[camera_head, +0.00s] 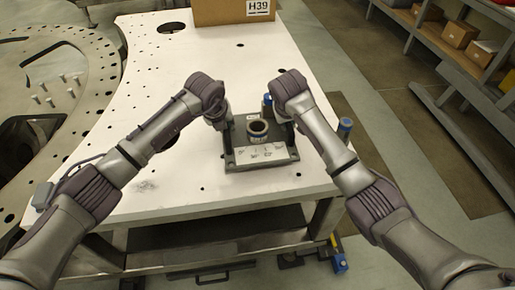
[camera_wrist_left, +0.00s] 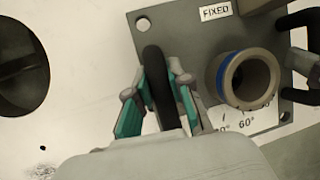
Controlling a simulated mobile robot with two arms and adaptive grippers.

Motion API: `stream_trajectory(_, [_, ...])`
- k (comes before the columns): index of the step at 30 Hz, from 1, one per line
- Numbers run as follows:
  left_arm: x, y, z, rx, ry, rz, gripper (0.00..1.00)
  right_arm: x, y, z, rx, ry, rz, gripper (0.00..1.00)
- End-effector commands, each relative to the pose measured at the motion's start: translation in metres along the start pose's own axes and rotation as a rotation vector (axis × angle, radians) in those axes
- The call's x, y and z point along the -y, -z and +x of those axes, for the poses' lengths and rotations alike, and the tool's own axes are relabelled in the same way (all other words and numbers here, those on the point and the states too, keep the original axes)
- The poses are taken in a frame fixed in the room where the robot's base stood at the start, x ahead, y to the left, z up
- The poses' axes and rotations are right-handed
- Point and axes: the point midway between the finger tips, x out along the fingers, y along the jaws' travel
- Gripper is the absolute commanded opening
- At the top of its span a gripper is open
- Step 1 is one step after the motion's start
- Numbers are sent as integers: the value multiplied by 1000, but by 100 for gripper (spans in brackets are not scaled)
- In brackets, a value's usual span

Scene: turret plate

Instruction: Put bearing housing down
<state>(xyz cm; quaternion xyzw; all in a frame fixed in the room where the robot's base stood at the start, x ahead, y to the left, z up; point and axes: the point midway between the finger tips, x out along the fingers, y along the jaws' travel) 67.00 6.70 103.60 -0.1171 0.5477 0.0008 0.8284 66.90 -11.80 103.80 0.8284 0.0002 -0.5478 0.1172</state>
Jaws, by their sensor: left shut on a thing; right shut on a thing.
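The bearing housing (camera_head: 240,136) is a dark grey square plate with a round hollow hub and a white angle-scale label at its front. It lies level over the white table; I cannot tell whether it touches the top.
The white table (camera_head: 150,75) has several holes and free room at left and behind. A cardboard box marked H39 (camera_head: 225,12) stands at the back. A round metal ring plate (camera_head: 88,45) with several pins is at left. Shelves with boxes (camera_head: 459,34) stand at right.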

Motion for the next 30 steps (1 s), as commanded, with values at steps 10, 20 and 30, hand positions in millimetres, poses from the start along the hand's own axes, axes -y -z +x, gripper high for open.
stream_trajectory(10, [2, 3, 6, 2, 8, 3, 45, 3, -3, 7, 1, 3, -2, 44])
stream_trajectory(20, [-1, 2, 2, 1, 3, 1, 45, 2, -3, 7, 0, 1, 0, 44])
stream_trajectory(30, [0, 2, -61, 6, 6, 3, 45, 2, -3, 7, 0, 0, 0, 44])
